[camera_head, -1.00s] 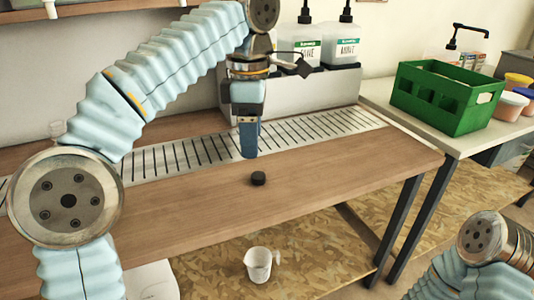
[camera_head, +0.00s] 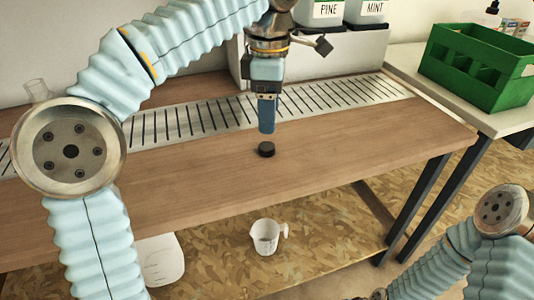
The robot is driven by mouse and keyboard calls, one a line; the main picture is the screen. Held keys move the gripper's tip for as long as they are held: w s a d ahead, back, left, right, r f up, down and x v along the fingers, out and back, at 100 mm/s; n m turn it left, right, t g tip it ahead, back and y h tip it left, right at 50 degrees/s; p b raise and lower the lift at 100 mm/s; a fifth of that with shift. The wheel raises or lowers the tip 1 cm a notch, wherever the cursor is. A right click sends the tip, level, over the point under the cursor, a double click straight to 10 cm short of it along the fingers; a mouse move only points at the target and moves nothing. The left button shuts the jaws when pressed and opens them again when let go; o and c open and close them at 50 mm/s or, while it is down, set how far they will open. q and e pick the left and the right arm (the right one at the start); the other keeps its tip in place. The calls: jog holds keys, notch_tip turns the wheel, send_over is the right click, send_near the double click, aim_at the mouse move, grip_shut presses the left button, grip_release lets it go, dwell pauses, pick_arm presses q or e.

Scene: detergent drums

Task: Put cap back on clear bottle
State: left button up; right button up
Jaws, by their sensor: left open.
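A small round black cap (camera_head: 266,151) lies on the wooden bench (camera_head: 360,140). My left gripper (camera_head: 267,131) points straight down just above the cap. Its blue fingers are open, and a small gap shows between their tips and the cap. A clear container (camera_head: 37,91), perhaps the clear bottle, stands at the far left, partly hidden behind my left arm. My right arm shows at the lower right, but its gripper is out of view.
A slotted metal drain strip (camera_head: 345,95) runs along the back of the bench, with white pump bottles (camera_head: 322,10) behind. A green crate (camera_head: 480,65) stands on the right table. A white cup (camera_head: 266,236) and a jug (camera_head: 162,262) are below.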

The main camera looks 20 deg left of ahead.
aim_at(267, 146)
pick_arm(q)
jog(key=shift+f, duration=1.35)
jog(key=shift+w+a+f+b, duration=0.15)
jog(key=shift+f+b, duration=0.45)
jog(key=shift+f, duration=0.75)
jog(key=shift+a+f+b, duration=0.15)
jog(key=shift+f+b, duration=0.45)
jog(key=shift+f, duration=0.7)
jog(key=c, duration=1.1)
